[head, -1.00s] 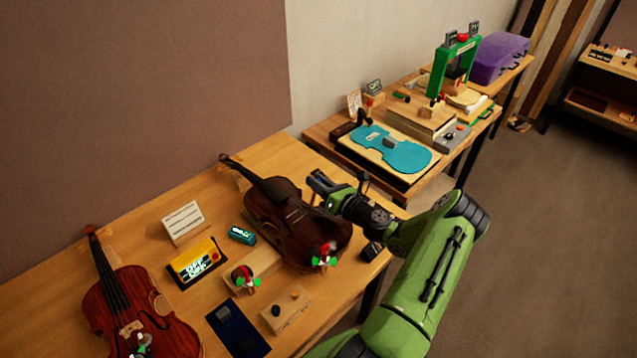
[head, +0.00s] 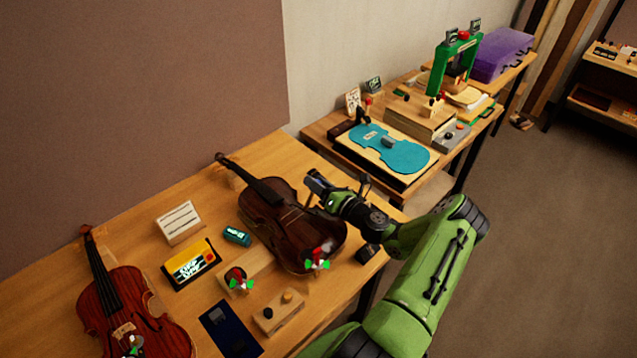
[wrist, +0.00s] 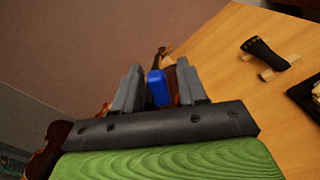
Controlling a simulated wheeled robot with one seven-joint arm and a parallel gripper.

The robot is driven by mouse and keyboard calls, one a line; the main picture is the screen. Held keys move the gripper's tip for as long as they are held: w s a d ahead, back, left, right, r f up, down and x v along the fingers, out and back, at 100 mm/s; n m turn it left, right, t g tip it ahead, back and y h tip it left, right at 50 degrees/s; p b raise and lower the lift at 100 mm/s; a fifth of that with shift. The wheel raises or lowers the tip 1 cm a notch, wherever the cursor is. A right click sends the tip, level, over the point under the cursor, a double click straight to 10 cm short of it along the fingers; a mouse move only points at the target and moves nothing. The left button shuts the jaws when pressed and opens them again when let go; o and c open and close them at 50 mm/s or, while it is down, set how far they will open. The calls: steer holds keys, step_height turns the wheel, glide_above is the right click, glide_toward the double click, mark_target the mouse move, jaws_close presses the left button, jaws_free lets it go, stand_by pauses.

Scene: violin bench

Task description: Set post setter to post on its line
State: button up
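The dark violin (head: 284,222) lies on the near bench with its neck toward the wall. A red and green marked fitting (head: 318,259) shows at its lower end. My gripper (head: 316,184) is over the violin's right edge, near its upper body. In the wrist view, a blue piece (wrist: 158,88) stands between my two fingers (wrist: 160,84) and nearly fills the gap; it looks gripped, and I take it for the post setter's handle. Its lower part is hidden. The sound post and its line cannot be made out.
A red-brown violin (head: 132,305) lies at the left. A yellow box (head: 190,262), white card (head: 179,221), teal device (head: 237,236), wooden blocks (head: 278,311) and dark blue mat (head: 230,330) lie between. A blue violin-shaped plate (head: 390,150) is on the far bench.

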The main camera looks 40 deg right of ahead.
steer(key=shift+d, duration=0.15)
steer(key=s+b, duration=0.1)
steer(key=s, duration=1.4)
steer(key=shift+s+d, duration=0.15)
steer(key=shift+s, duration=0.2)
steer(key=w+a+n+g+y, duration=0.1)
steer(key=a+n+y, duration=0.1)
steer(key=a+n, duration=0.1)
steer(key=w+a+r+n+g+y, duration=0.1)
steer(key=w+a+n+g+y, duration=0.1)
steer(key=a+n, duration=0.1)
steer(key=w+a+r+n+g+y, duration=0.1)
steer(key=a+n+g+y, duration=0.1)
steer(key=n, duration=0.3)
steer(key=shift+w+a+r, duration=0.15)
steer(key=shift+w+a, duration=0.15)
steer(key=shift+a, duration=0.25)
steer(key=s+a+r+n+g+h, duration=0.2)
steer(key=a+r+n+g, duration=0.35)
steer(key=a+n, duration=0.45)
steer(key=s+a+r+n+g+h, duration=0.2)
steer(key=a+r+n+g, duration=0.2)
steer(key=a+r+n, duration=0.55)
steer(key=s+a+r+n+t+h, duration=0.1)
steer(key=s+r+n, duration=0.3)
steer(key=s+n, duration=0.6)
steer(key=shift+s+a+n+t+h, duration=0.25)
steer(key=shift+n+t+h, duration=0.3)
steer(key=shift+n+h, duration=0.4)
